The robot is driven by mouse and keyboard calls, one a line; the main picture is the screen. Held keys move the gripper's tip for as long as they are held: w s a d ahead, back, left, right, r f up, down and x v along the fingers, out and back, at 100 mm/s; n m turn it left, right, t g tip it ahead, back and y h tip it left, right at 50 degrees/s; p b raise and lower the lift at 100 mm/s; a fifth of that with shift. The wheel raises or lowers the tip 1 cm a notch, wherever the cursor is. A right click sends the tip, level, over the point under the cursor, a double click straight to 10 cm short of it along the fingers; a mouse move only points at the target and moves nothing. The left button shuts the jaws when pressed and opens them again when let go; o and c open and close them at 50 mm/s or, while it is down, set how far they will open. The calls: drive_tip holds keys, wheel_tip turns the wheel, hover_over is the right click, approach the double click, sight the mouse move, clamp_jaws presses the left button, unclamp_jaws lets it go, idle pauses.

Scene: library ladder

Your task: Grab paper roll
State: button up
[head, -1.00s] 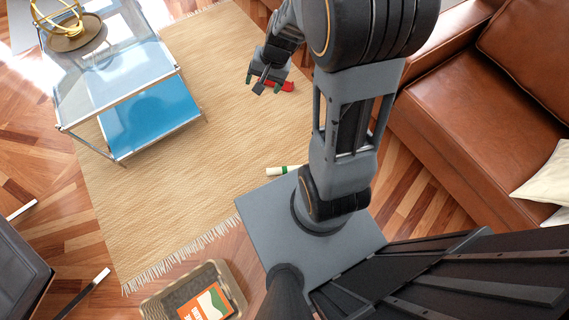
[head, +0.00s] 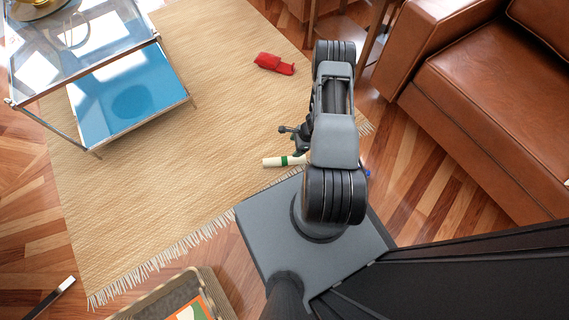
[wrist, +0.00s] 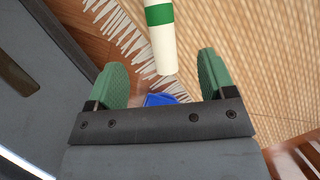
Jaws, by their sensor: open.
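The paper roll (head: 272,162) is cream white with a green band and lies on the tan rug near its fringed edge. Its right part is hidden behind my arm in the head view. In the wrist view the roll (wrist: 161,42) comes in from the top, with its near end between the two green fingertips. My gripper (wrist: 160,82) is open, with a gap on both sides of the roll. In the head view my gripper (head: 290,135) shows only partly, just above the roll, beside my arm.
A red item (head: 273,64) lies on the rug (head: 215,120) farther back. A blue object (wrist: 160,99) shows beyond the gripper. A glass table (head: 130,95) stands left, a brown leather sofa (head: 490,90) right. A basket (head: 165,293) is at the front.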

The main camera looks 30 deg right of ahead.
drive_tip(key=b, duration=0.3)
approach(285, 159)
drive_tip(key=x, duration=0.5)
drive_tip(key=shift+f, duration=0.1)
drive_tip(key=b+x, duration=0.3)
drive_tip(key=x, duration=0.2)
drive_tip(key=shift+f+b, duration=0.1)
drive_tip(key=shift+b, duration=0.25)
drive_tip(key=shift+c, duration=0.2)
drive_tip(key=c, duration=1)
